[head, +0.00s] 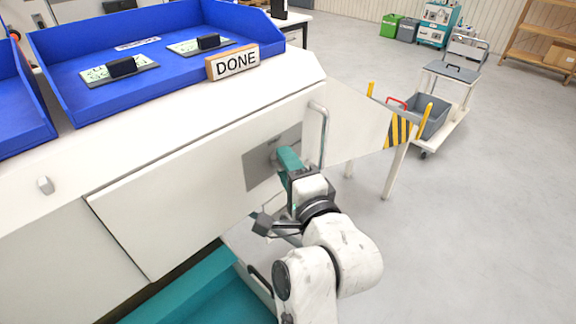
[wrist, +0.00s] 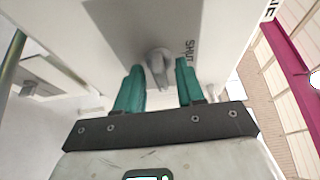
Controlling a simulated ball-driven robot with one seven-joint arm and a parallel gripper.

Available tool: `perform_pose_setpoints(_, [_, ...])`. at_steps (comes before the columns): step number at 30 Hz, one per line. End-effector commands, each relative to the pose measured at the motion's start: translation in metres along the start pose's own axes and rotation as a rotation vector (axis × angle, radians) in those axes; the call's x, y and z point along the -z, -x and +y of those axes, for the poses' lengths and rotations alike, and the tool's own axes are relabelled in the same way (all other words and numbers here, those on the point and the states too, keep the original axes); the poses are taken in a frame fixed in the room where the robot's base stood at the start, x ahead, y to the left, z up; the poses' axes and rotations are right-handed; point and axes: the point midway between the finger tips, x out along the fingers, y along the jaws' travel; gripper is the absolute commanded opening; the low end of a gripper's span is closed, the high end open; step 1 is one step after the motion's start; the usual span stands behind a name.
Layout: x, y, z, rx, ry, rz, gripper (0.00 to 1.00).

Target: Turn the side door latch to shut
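The side door latch (wrist: 160,66) is a small grey lever on a grey plate (head: 257,176) on the white side door (head: 165,205). The word SHUT (wrist: 190,50) is printed to the right of the latch in the wrist view. My gripper (wrist: 159,70) is open. Its two teal fingers stand left and right of the latch in the wrist view, with gaps showing; I cannot tell how deep the latch sits between them. In the head view my gripper (head: 287,157) is at the plate and hides most of the latch.
A vertical metal handle (head: 321,136) stands just right of the plate. Blue trays (head: 95,42) and a DONE sign (head: 232,62) sit on the white top. A striped post (head: 398,130) and a cart (head: 445,105) are to the right. The floor at lower right is clear.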

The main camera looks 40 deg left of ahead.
Motion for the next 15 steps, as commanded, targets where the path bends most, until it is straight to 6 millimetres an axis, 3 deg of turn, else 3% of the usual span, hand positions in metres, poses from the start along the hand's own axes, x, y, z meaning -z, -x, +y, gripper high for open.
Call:
perform_pose_setpoints(4, [0.0001,0.0002,0.0,0.0,0.0,0.0,0.38])
perform_pose_setpoints(15, [0.0001,0.0004,0.0001,0.0,0.0,0.0,0.03])
